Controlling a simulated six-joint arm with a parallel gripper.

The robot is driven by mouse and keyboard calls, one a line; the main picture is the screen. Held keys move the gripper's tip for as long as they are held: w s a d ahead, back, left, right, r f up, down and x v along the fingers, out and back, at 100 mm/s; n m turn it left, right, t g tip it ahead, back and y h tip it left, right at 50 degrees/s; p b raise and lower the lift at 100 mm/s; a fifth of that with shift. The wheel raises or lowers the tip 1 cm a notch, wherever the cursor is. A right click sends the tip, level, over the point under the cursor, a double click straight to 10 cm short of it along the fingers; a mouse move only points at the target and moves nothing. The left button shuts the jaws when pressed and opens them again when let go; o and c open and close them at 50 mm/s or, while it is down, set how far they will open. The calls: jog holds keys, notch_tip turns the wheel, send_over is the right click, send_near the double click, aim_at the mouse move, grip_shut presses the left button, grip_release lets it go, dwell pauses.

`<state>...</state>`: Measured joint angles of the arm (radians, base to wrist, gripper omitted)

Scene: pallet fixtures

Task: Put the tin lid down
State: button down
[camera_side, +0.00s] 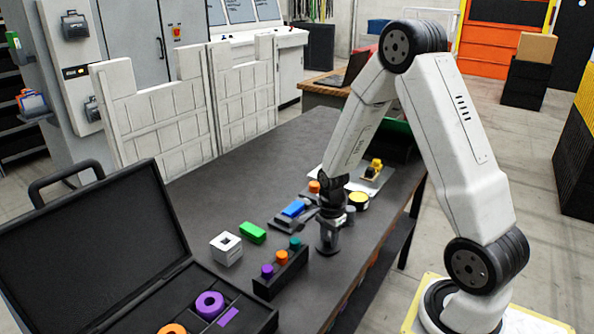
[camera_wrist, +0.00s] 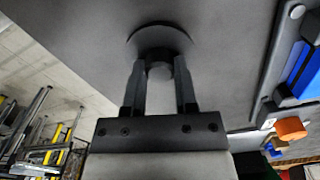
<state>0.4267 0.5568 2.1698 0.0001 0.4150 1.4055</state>
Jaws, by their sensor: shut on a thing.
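The tin lid (camera_wrist: 160,40) is a grey round disc with a small dark knob, seen at the top middle of the wrist view. My gripper (camera_wrist: 159,72) is shut on the lid's knob, one finger on each side. In the side view my gripper (camera_side: 330,222) points down over the dark table, with a grey round body (camera_side: 328,242) directly beneath it. A dark curved line shows along the lid's far edge in the wrist view. I cannot tell whether the lid touches what is under it.
A black holder with coloured pegs (camera_side: 281,283) stands left of my gripper in the side view. A blue block (camera_side: 293,208) on a grey fixture, a green block (camera_side: 252,232) and a white cube (camera_side: 226,250) lie nearby. An open black case (camera_side: 93,240) is at lower left.

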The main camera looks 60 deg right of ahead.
aim_at(329, 238)
jog(key=shift+f, duration=0.15)
jog(key=shift+c, duration=2)
grip_release()
jog(key=shift+r, duration=0.2)
notch_tip(329, 238, up, 12)
